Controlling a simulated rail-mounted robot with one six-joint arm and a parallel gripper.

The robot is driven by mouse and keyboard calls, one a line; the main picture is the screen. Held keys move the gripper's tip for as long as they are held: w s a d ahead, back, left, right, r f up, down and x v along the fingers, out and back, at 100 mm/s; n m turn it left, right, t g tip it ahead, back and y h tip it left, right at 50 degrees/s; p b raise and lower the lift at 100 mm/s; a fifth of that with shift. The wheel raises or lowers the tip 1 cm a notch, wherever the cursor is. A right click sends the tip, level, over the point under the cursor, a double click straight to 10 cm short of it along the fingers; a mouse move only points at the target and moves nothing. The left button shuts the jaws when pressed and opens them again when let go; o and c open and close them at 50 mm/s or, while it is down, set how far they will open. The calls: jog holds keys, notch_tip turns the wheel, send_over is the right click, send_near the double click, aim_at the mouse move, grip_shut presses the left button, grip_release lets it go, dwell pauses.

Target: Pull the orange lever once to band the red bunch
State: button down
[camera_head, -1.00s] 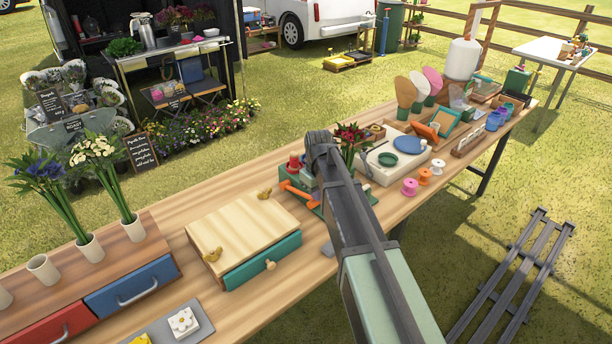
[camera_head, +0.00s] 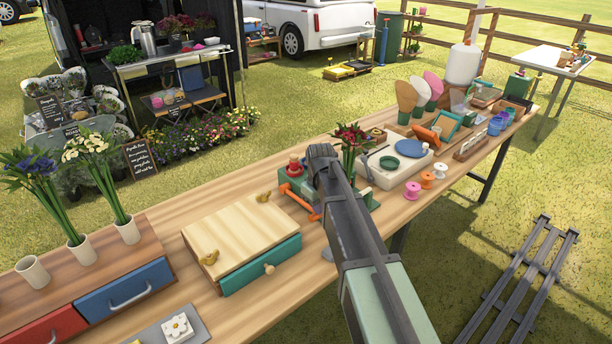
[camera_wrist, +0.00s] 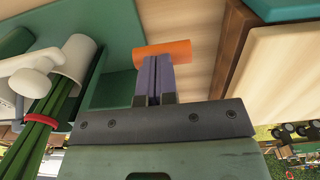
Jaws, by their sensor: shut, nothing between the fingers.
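The orange lever (camera_head: 300,203) sticks out from the green banding device (camera_head: 291,181), which has a red knob, at the middle of the table. Its orange end also shows in the wrist view (camera_wrist: 163,53). My gripper (camera_wrist: 155,72) is shut and empty, its fingertips at the near side of that orange end, seemingly touching it. The red bunch (camera_head: 349,139) stands just behind my arm. In the wrist view its green stems (camera_wrist: 37,135) lie at a pale holder, with a red ring (camera_wrist: 38,118) around them.
A wooden box with a teal drawer (camera_head: 262,266) stands left of the device, close to my gripper. Flowers in cups stand at the far left.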

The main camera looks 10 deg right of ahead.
notch_tip(320, 180, up, 15)
jog(key=s+d+p, duration=0.1)
jog(key=p, duration=1.4)
jog(key=shift+s, duration=0.35)
jog(key=s+a+m, duration=0.2)
jog(key=s, duration=0.8)
jog(key=s+a+m, duration=0.1)
jog(key=s+m, duration=0.2)
jog(key=s, duration=0.7)
jog(key=shift+a, duration=0.35)
